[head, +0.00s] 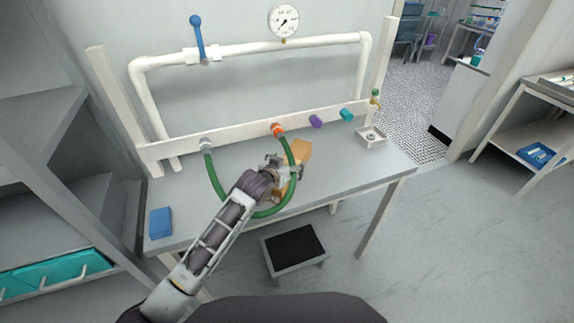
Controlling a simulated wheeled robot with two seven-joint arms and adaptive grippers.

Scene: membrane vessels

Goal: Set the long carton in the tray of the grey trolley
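A long tan carton (302,150) is at the middle of the grey bench, partly hidden by my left gripper and a green hose. My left gripper (286,168) is over the carton, its fingers on either side of it. The view is too small to tell whether they are closed on it or whether the carton is lifted. My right gripper is not in view. I cannot clearly identify the grey trolley or its tray.
The green hose (216,185) loops across the bench (345,175) around the gripper. A blue block (160,223) lies at the bench's left end. A black-topped stool (293,246) stands in front. A blue tray (537,155) sits on a low shelf at right. Open floor lies right.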

